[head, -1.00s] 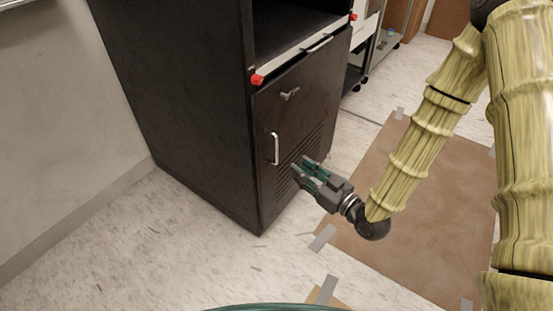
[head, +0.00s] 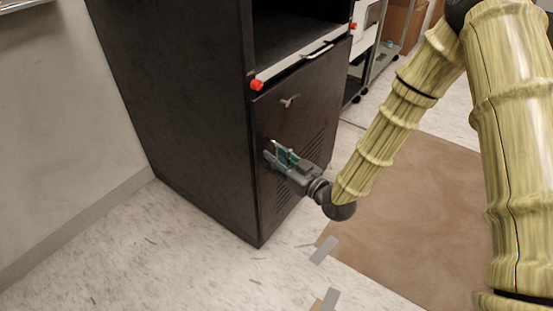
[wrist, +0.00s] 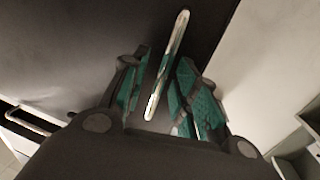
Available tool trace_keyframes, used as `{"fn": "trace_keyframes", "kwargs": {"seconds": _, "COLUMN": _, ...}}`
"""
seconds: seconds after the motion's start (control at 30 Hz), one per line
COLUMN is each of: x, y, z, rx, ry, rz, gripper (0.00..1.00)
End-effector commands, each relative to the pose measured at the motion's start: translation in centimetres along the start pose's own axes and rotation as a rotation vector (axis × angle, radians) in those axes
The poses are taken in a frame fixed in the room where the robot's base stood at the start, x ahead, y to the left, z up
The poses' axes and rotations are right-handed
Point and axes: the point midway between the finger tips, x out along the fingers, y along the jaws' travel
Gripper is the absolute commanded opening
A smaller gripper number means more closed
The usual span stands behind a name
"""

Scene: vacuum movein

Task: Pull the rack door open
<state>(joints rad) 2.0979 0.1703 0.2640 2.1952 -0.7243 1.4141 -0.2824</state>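The rack door (head: 300,112) is the dark lower front panel of the black rack and looks closed. It has a latch (head: 290,101) and a vertical metal handle (wrist: 168,65). In the wrist view the bright handle bar runs between the two teal-padded fingers of my gripper (wrist: 160,95), with a gap on both sides. In the head view my gripper (head: 274,156) is at the handle and hides most of it. The fingers are open; I cannot tell whether either one touches the bar.
Brown sheeting (head: 420,220) is taped to the floor at the right. A carts-and-shelves area is behind. Floor in front of the rack is clear.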

Motion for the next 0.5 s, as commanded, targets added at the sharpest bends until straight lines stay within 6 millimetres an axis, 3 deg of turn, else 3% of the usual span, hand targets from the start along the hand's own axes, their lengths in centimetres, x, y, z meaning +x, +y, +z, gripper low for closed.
{"fn": "trace_keyframes", "kwargs": {"seconds": 0.3, "x": 0.23, "y": 0.00, "z": -0.03, "rx": 0.000, "ry": 0.000, "rz": 0.000, "gripper": 0.30}}
{"fn": "trace_keyframes", "kwargs": {"seconds": 0.5, "x": 0.22, "y": 0.01, "z": -0.02, "rx": 0.000, "ry": 0.000, "rz": 0.001, "gripper": 0.00}}
